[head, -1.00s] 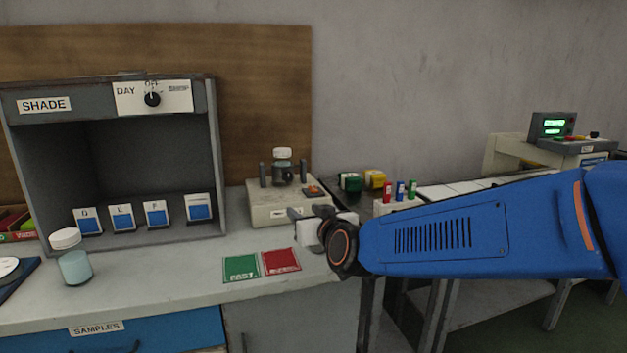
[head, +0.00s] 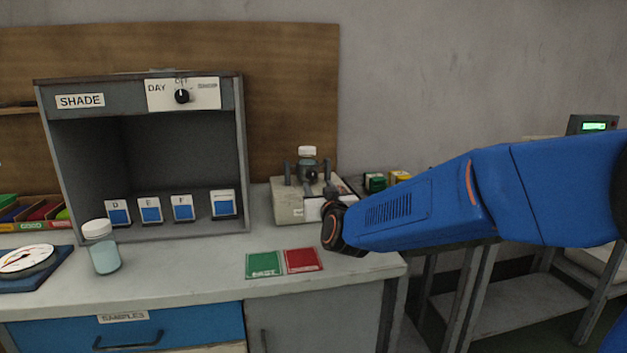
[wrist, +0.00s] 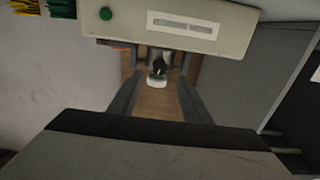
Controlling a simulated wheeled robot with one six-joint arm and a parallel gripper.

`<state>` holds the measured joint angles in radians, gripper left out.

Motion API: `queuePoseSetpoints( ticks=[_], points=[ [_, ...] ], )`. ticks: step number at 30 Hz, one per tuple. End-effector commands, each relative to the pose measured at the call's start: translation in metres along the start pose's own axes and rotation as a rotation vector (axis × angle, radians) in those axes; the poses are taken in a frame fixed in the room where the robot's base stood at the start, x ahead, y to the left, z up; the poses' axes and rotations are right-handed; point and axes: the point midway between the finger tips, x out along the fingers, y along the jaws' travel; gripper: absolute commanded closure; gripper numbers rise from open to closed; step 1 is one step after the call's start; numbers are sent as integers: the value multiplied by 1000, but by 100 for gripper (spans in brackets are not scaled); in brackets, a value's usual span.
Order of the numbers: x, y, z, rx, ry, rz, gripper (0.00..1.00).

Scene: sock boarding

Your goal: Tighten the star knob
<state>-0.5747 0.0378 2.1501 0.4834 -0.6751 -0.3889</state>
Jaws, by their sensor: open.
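A beige tester (head: 290,206) stands at the back right of the bench. A small jar with a white lid (head: 307,150) sits on it between two dark posts. A small dark knob (head: 312,173), which I take for the star knob, is at the front of the jar; its star shape is too small to make out. In the wrist view the dark knob (wrist: 159,66) and the white lid (wrist: 158,82) show between the fingers, farther off. My gripper (wrist: 158,90) is open and empty, facing the tester. In the head view my wrist partly hides the tester's right side.
A green card (head: 263,265) and a red card (head: 303,260) lie in front of the tester. A shade box (head: 60,150) and a capped jar (head: 105,255) stand to the left.

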Motion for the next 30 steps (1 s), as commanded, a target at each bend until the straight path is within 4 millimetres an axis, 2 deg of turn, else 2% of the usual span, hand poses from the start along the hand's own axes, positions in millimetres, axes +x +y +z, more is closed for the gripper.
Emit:
queuePoseSetpoints(
  ticks=[3, 9, 15, 28, 30],
  points=[
    [22, 1, 0, -1, 0, 1, 56],
    [55, 0, 0, 0, -1, 1, 56],
    [77, 0, 0, -1, 0, 0, 56],
    [84, 0, -1, 0, 1, 0, 56],
    [84, 0, 0, 0, 1, 0, 73]
  ],
)
